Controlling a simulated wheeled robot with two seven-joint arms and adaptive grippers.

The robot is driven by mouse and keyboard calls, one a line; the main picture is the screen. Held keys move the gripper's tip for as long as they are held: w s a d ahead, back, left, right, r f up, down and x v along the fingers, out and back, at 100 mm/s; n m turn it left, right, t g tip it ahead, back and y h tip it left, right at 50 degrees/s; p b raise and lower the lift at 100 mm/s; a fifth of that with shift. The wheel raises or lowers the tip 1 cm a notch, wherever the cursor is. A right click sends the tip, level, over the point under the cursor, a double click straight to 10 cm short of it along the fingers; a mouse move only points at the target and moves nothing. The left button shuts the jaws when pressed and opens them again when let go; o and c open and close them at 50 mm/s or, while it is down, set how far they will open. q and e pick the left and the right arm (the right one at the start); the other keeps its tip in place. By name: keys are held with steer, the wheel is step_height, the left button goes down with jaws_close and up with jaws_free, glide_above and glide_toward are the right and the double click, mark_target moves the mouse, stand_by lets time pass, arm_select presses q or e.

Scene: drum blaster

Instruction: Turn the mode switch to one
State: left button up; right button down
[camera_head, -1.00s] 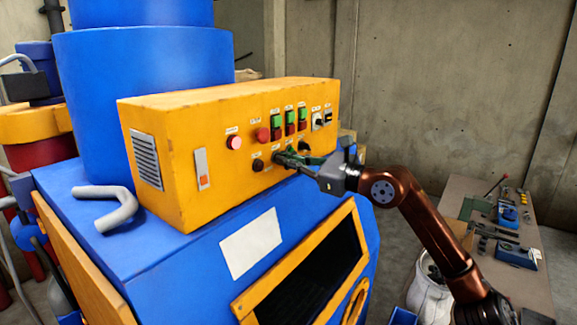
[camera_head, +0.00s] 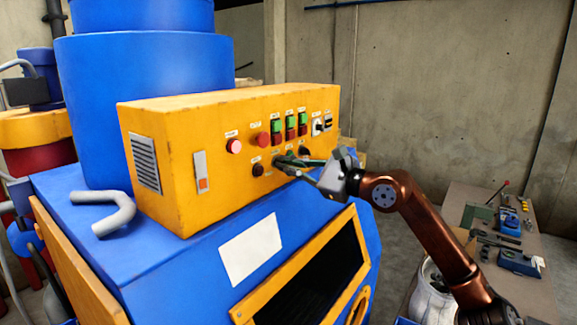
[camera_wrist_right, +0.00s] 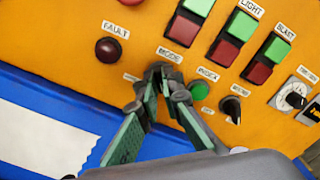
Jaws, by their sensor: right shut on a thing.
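The yellow control box (camera_head: 190,120) stands on the blue machine. Its mode switch sits below the MODE label (camera_wrist_right: 170,55) in the right wrist view and is mostly covered by my fingertips, so its pointer position cannot be read. My right gripper (camera_head: 288,162) reaches in from the right in the head view. In the right wrist view its green-padded fingers (camera_wrist_right: 160,82) converge at the panel and are shut on the mode switch. My left gripper is out of view.
Beside the mode switch are a dark red fault lamp (camera_wrist_right: 109,49), a green button (camera_wrist_right: 199,90) and a black knob (camera_wrist_right: 231,108). Red and green button pairs sit above. A bent grey pipe (camera_head: 105,215) lies left of the box. A workbench (camera_head: 520,280) with tools stands at right.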

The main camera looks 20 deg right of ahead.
steer(key=c, duration=2.1)
jaws_free()
steer(key=shift+w, duration=0.1)
steer(key=v, duration=1.2)
steer(key=shift+f, duration=0.1)
